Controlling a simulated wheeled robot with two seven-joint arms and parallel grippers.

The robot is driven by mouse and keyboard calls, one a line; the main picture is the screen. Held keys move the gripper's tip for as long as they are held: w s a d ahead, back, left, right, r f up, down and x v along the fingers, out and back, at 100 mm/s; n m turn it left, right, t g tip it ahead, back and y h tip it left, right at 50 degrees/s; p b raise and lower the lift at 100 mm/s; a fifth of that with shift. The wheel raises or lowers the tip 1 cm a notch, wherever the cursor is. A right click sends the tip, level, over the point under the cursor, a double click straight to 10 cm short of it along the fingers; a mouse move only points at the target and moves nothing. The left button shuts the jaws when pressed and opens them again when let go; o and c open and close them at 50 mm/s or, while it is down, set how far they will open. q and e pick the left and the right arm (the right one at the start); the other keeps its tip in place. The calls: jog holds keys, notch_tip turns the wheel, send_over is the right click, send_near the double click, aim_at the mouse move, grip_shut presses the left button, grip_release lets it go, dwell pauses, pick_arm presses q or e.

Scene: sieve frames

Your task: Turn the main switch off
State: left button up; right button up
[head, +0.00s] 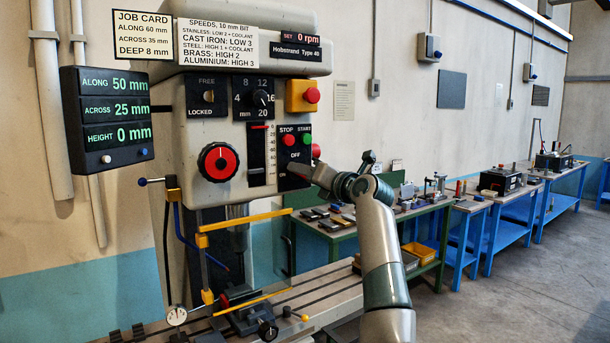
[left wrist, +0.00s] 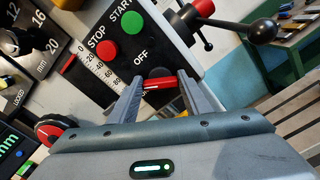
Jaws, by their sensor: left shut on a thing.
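The black switch panel (head: 286,147) on the machine's front carries a red STOP button, a green START button and OFF and ON labels. My left gripper (head: 308,172) is at its lower part and hides most of the main switch in the head view. In the left wrist view the main switch's red handle (left wrist: 159,82) lies between the two fingers, just below the OFF label, and the fingers are shut on it. The handle's exact angle is hard to tell. The spindle display (head: 300,38) reads 0 rpm. My right gripper is in neither view.
A feed lever with a dark ball (left wrist: 262,30) and red hub stands close beside the panel. A yellow emergency-stop box (head: 302,96) is above it. The slotted machine table (head: 330,285) lies below. Workbenches (head: 420,213) stand along the wall at right; the floor there is clear.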

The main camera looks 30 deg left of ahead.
pick_arm(q)
jog(key=shift+w+d+m+p, duration=0.1)
jog(key=shift+m+p, duration=2.75)
jog(key=shift+m, duration=2.75)
jog(key=shift+f, duration=0.1)
jog(key=o, duration=1)
jog(key=shift+o, duration=0.2)
jog(key=shift+f, duration=0.1)
